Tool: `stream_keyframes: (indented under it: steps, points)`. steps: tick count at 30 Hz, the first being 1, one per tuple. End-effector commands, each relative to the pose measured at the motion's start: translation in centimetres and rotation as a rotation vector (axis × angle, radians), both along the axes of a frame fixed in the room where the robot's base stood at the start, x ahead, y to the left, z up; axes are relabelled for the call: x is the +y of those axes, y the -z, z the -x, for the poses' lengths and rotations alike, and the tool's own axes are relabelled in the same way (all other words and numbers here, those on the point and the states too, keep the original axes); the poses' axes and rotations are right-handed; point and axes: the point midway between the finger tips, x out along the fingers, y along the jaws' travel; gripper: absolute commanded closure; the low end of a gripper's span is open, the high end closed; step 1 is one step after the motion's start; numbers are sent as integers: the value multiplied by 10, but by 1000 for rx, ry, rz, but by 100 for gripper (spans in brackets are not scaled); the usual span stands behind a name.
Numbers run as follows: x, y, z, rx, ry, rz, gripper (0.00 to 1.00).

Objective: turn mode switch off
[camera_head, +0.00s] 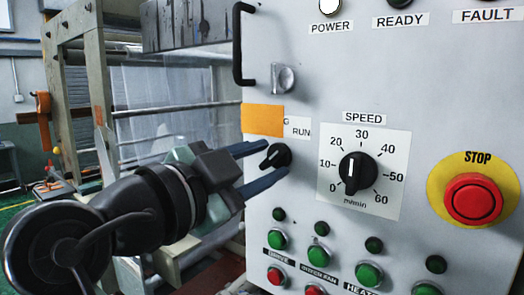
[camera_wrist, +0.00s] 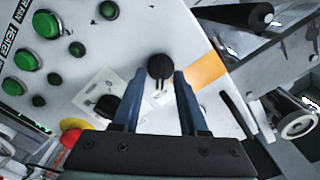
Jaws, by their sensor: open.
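The mode switch (camera_head: 278,155) is a small black rotary knob on the grey control panel, left of the speed dial. A RUN label (camera_head: 300,132) sits at its upper right; an orange patch (camera_head: 262,120) hides other lettering above it. I cannot tell for sure which way its pointer faces. My gripper (camera_head: 274,160) reaches in from the left with its two blue fingers apart, one above and one below the knob. In the wrist view the knob (camera_wrist: 160,67) shows between and just beyond the open fingertips (camera_wrist: 159,77). Whether they touch it I cannot tell.
The speed knob (camera_head: 356,170) is close on the right, with a red STOP button (camera_head: 473,199) farther right. Green buttons (camera_head: 278,239) and red buttons (camera_head: 277,275) lie below. A metal key-like knob (camera_head: 284,79) and a black handle (camera_head: 239,45) stick out above.

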Motion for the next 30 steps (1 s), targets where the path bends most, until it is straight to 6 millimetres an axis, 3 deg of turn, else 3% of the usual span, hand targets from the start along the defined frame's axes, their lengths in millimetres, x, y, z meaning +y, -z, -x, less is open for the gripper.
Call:
stream_keyframes:
  steps: [7, 15, 30]
  points:
    - [0, 0, -1, 1, -1, 0, 57]
    - [0, 0, -1, 1, -1, 0, 100]
    - [0, 1, -1, 21, 0, 26, 100]
